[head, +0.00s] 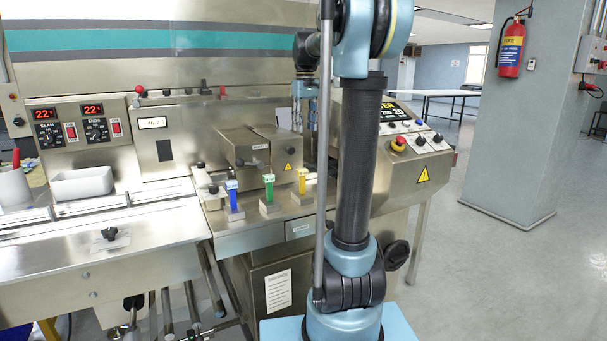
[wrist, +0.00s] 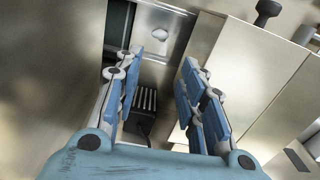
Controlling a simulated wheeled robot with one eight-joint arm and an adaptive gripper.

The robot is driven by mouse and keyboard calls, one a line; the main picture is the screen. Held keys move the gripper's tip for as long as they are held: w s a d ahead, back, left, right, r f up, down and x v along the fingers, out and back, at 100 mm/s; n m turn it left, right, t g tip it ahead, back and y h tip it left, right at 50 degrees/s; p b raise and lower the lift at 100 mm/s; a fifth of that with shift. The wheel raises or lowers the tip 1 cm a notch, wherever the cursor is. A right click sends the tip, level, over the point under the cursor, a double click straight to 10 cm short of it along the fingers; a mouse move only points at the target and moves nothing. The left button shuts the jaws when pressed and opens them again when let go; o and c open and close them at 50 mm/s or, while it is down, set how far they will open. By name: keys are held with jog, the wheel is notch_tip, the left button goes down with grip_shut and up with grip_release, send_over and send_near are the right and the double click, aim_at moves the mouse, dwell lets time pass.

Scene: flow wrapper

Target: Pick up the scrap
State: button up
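A small pale, shiny piece that looks like the scrap (wrist: 159,35) lies on a metal surface near the top of the wrist view. My gripper (wrist: 160,62) is open and empty, its blue fingers apart on either side. The scrap shows beyond the fingertips, between their lines and not touching them. I cannot make out the scrap in the head view.
Metal walls stand close on both sides of my gripper. A dark block with pale ribs (wrist: 147,98) lies below, between the fingers. The metal housing (head: 262,146), blue (head: 234,195), green (head: 269,186) and yellow (head: 302,181) pieces, and control panel (head: 412,130) are nearby.

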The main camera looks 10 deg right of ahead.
notch_tip(320, 180, down, 17)
jog(key=shift+r, duration=0.15)
dwell(0.6)
jog(key=c, duration=0.4)
